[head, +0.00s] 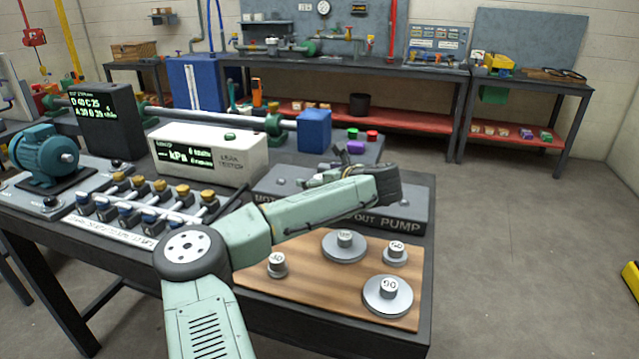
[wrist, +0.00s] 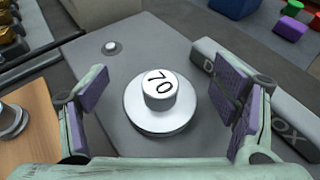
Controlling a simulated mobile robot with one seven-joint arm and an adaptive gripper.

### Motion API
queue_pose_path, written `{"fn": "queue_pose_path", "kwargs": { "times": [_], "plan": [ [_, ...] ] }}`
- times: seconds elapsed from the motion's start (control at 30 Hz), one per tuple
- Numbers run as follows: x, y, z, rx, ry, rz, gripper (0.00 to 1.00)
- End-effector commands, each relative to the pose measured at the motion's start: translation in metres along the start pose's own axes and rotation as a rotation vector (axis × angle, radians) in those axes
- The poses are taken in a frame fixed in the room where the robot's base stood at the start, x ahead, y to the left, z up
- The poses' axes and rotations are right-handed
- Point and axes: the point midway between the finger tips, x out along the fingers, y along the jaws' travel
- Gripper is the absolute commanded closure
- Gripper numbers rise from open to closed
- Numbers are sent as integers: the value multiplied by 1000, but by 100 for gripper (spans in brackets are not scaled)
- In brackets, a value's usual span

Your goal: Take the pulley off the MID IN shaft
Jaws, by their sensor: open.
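A silver pulley marked 70 (wrist: 160,108) sits flat on a grey housing (wrist: 85,75) in the wrist view. Its shaft is hidden under it, and I cannot read which shaft this is. My gripper (wrist: 163,90) is open, with a purple-padded finger to the left and right of the pulley, apart from it. In the head view my gripper (head: 338,174) is over the grey housing (head: 410,208) and hides the pulley. A small bare stub (wrist: 110,46) stands on the housing farther back.
A wooden board (head: 320,277) with several numbered pulleys lies in front of the housing. A white leak tester (head: 208,155) and a row of brass-capped valves (head: 160,187) are to the left.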

Motion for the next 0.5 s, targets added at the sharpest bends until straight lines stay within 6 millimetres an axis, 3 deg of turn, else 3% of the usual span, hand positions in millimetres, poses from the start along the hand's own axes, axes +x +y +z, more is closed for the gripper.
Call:
{"fn": "queue_pose_path", "kwargs": {
  "times": [0.13, 0.5],
  "plan": [
    [0, 0, 0, 0, 0, 0, 20],
    [0, 0, 0, 0, 0, 0, 45]
  ]
}}
